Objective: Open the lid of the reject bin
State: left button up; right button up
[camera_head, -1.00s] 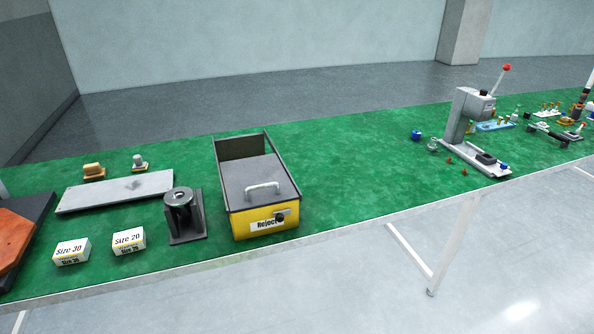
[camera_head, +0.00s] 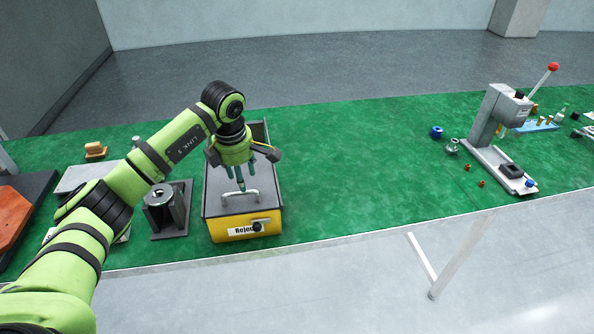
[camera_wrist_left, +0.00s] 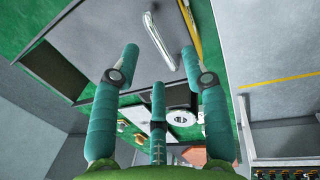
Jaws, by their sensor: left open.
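The reject bin (camera_head: 232,229) is a yellow-fronted box with a "Reject" label, left of centre on the green table in the head view. Its grey lid (camera_head: 213,195) carries a light bar handle (camera_head: 225,200) near the front edge. The lid (camera_wrist_left: 120,30) and handle (camera_wrist_left: 157,38) also show in the left wrist view, with a dark recess beyond the lid. My left gripper (camera_head: 240,181) is over the lid, fingers down, open and empty. Its teal fingers (camera_wrist_left: 160,62) point towards the handle; contact is not clear. My right gripper is not in view.
A dark stand with a round holder (camera_head: 160,200) stands close left of the bin. My left arm hides the labelled boxes and part of a grey plate (camera_head: 80,178).

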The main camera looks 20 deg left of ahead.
pick_arm(q)
jog(key=shift+y, duration=0.3)
jog(key=f, duration=0.1)
jog(key=a+f+p, duration=0.1)
jog(key=f, duration=0.1)
jog(key=f+p, duration=0.1)
jog(key=shift+w+a+f, duration=0.3)
jog(key=shift+w+f, duration=0.05)
jog(key=shift+w, duration=0.05)
jog(key=shift+w+f, duration=0.15)
jog(key=shift+f, duration=0.4)
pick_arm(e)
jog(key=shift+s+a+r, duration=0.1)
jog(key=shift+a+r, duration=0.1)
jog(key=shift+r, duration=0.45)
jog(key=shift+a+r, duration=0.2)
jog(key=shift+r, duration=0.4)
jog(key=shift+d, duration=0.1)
pick_arm(q)
grip_shut()
